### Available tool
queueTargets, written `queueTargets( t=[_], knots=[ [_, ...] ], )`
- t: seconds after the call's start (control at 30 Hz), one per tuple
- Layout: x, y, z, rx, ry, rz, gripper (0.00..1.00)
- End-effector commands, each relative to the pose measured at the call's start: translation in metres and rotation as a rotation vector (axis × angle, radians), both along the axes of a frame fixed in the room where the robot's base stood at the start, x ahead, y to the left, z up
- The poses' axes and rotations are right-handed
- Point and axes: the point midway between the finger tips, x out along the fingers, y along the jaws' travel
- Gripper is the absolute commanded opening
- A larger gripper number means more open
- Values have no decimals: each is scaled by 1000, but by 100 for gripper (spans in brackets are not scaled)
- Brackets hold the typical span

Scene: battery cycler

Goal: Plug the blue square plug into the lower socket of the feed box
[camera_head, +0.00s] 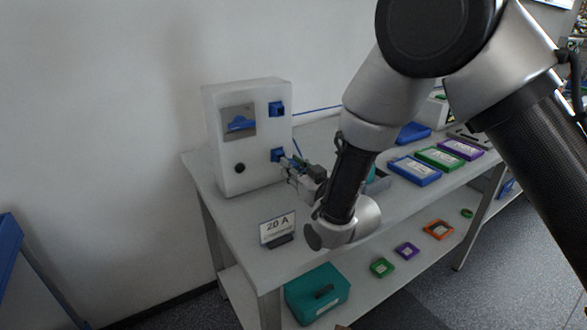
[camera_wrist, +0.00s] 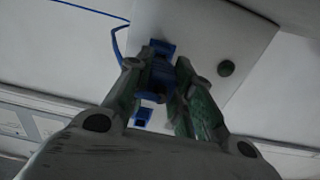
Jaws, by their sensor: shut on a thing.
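The feed box (camera_head: 226,150) is a white upright box on the table, with a blue upper socket (camera_head: 276,108) and a blue lower socket (camera_head: 277,155) on its front. My gripper (camera_head: 286,167) is at the lower socket, its fingertips close to the box face. In the wrist view my gripper (camera_wrist: 158,78) is shut on the blue square plug (camera_wrist: 160,80). A blue socket (camera_wrist: 162,47) shows just beyond the plug, and another blue opening (camera_wrist: 142,117) shows below it. Fingers and plug body hide the plug's front, so I cannot tell whether it is inside the socket.
A thin blue cable (camera_head: 318,109) runs beside the box. The box carries a window (camera_head: 239,122) and a dark round knob (camera_head: 239,168). A "20 A" sign (camera_head: 278,228) stands at the table's front. Coloured trays (camera_head: 414,171) lie to the right; a teal case (camera_head: 317,293) is on the lower shelf.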

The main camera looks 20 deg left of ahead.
Motion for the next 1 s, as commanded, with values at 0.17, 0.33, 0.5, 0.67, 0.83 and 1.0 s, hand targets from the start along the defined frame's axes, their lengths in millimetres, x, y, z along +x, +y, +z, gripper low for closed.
queueTargets(
  t=[0.17, 0.33, 0.5, 0.67, 0.83, 1.0],
  knots=[
    [0, 0, 0, 0, 0, 0, 10],
    [0, 0, 0, 0, 0, 0, 10],
    [1, 1, 0, 1, -1, 0, 10],
    [2, 3, 0, 1, -1, 0, 10],
    [4, 4, 0, 1, -1, 0, 10],
    [5, 6, 0, 1, -1, 0, 10]
  ],
)
